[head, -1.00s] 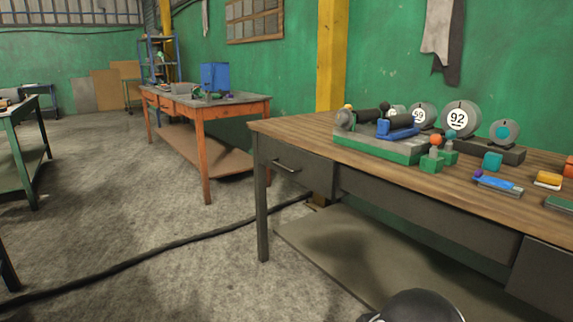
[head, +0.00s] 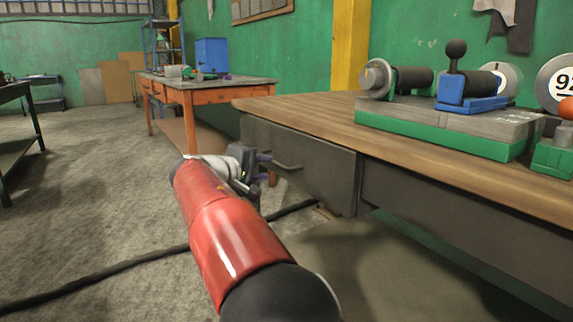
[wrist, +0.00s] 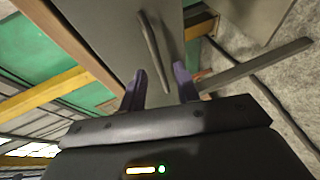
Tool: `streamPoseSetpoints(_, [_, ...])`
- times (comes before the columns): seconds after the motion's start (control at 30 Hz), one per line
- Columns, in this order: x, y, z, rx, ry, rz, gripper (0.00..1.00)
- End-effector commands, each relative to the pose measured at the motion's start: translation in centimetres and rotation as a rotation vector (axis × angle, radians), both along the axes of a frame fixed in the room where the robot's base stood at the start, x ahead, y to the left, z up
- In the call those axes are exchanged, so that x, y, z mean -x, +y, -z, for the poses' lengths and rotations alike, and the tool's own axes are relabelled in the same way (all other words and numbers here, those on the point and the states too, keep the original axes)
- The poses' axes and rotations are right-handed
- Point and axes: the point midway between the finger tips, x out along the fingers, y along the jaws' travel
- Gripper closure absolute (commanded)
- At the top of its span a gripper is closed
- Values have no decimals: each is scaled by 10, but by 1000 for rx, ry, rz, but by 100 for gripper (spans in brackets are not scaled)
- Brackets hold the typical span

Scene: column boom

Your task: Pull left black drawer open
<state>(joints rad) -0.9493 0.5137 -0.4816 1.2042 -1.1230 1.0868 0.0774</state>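The left black drawer (head: 318,177) is the dark grey drawer under the wooden tabletop (head: 290,107), and its front looks flush with the bench. Its bar handle (head: 288,163) is on the front face. My gripper (head: 266,164) is at the left part of the drawer front, close to the handle. In the wrist view the handle (wrist: 153,52) runs lengthwise ahead of my gripper (wrist: 158,84).
A green and grey fixture with a blue block (head: 470,92) stands on the tabletop. An orange table (head: 196,97) with a blue box (head: 212,54) stands behind at left. A black cable (head: 110,272) crosses the floor. The floor left of the bench is mostly clear.

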Motion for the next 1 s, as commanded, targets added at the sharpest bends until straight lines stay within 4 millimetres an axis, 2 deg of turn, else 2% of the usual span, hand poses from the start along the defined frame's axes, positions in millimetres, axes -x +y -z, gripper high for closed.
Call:
streamPoseSetpoints(0.03, [-1,13,2,24,-19,-14,68])
streamPoseSetpoints(0.17, [-6,21,-1,49,-39,-21,68])
streamPoseSetpoints(0.6, [-58,-15,11,46,-36,-20,68])
streamPoseSetpoints(0.77, [-65,-19,12,46,-37,-23,68])
streamPoseSetpoints(1.0, [-66,-20,13,45,-36,-23,68])
